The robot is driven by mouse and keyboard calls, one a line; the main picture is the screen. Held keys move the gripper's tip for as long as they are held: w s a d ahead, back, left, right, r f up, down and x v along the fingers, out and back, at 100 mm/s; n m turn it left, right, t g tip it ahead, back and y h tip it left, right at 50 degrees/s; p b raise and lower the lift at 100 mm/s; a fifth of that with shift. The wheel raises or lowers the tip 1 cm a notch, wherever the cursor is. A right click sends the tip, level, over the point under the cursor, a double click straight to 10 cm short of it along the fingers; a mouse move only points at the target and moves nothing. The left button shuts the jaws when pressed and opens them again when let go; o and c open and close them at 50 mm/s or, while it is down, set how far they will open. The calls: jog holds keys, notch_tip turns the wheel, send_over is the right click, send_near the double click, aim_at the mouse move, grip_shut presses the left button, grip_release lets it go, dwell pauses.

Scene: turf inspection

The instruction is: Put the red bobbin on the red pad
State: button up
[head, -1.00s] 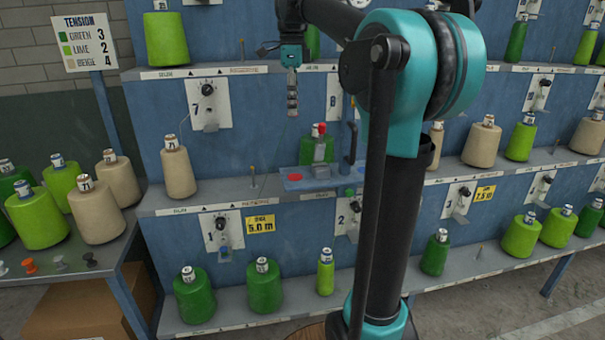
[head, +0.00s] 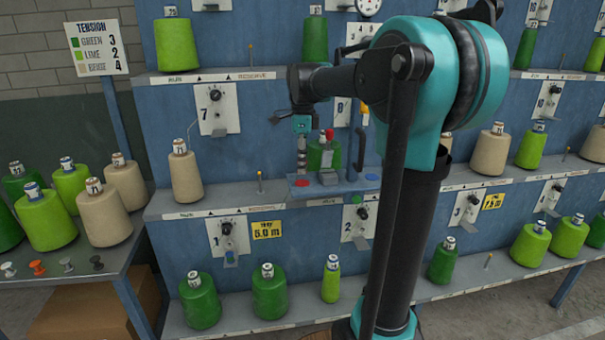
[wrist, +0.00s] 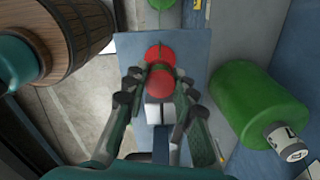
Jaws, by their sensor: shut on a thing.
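My gripper (head: 301,163) points down over the left part of a small blue tray, close above the red pad (head: 302,182). In the wrist view, the fingers (wrist: 159,78) are closed in on the red bobbin (wrist: 160,83), whose round red end shows between them. The red pad (wrist: 158,53) shows just beyond it as a red disc. In the head view the fingers hide most of the bobbin. I cannot tell whether it touches the pad.
A dark handle (head: 361,148) and a blue pad (head: 372,177) are further right.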

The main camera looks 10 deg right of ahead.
jog(key=shift+f, duration=1.75)
jog(key=o, duration=0.9)
jog(key=shift+f, duration=0.15)
notch_tip(320, 180, up, 12)
jog(key=shift+r, duration=0.2)
